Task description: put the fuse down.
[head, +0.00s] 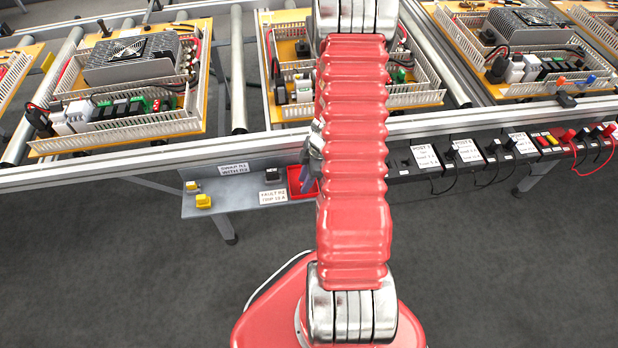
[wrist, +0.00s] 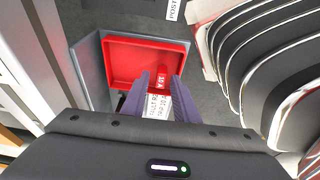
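A small red fuse (wrist: 162,78) with a white marking shows between my fingertips in the wrist view, at the near right part of the red tray (wrist: 120,62). My gripper (wrist: 163,82) is open, with a gap between each finger and the fuse. Whether the fuse rests on the tray floor or leans on its wall is hard to tell. In the head view the red tray (head: 294,190) sits at the right end of the small grey shelf. There my arm covers most of the gripper, and the fuse is hidden.
The grey shelf (head: 240,205) holds yellow pieces (head: 204,201), a black piece (head: 272,174) and white labels. Behind it a conveyor carries wooden panels (head: 125,75) with wiring ducts. A row of black test posts (head: 450,157) with cables stands to the right.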

